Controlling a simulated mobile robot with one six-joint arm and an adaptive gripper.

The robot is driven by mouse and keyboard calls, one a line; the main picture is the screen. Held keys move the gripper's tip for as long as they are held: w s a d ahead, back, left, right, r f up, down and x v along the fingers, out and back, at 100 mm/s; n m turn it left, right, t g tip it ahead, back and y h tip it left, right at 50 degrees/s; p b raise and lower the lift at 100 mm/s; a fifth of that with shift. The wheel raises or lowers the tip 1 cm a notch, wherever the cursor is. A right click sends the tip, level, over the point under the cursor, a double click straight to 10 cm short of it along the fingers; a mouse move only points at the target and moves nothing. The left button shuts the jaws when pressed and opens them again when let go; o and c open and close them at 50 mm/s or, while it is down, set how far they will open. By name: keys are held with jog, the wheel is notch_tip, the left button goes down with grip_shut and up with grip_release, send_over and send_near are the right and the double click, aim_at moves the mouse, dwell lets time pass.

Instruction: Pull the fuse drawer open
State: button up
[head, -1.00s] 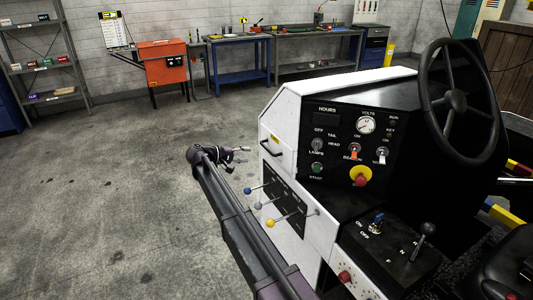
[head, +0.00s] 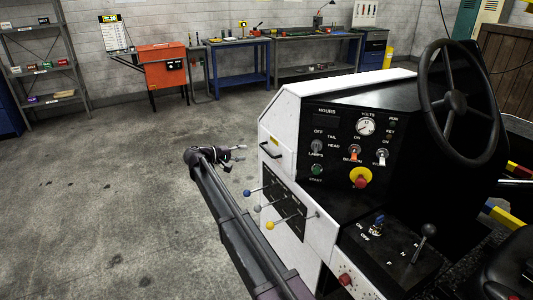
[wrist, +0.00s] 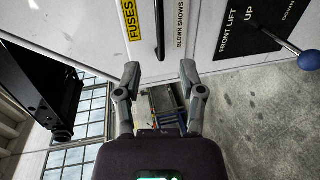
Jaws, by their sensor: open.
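The fuse drawer front (wrist: 95,25) is part of the white side panel of the loader's console. It carries a yellow FUSES label (wrist: 131,18) and a dark bar handle (wrist: 160,28). In the head view the handle (head: 270,151) sits on the upper left side of the console. The drawer looks flush with the panel. My gripper (wrist: 160,72) is open and empty, with its fingertips short of the panel and the handle between their lines. In the head view my gripper (head: 238,152) is left of the handle, with a gap.
Lever knobs in blue (head: 247,193), grey and yellow stick out below the handle. The blue knob (wrist: 308,60) is at the right in the wrist view. The floor left of the console is clear. An orange cabinet (head: 165,65) and workbenches stand along the far wall.

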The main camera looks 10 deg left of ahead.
aim_at(267, 151)
jog(key=b+x, duration=0.2)
jog(key=x, duration=0.9)
jog(key=shift+w+d, duration=0.1)
jog(key=shift+d, duration=0.05)
grip_shut()
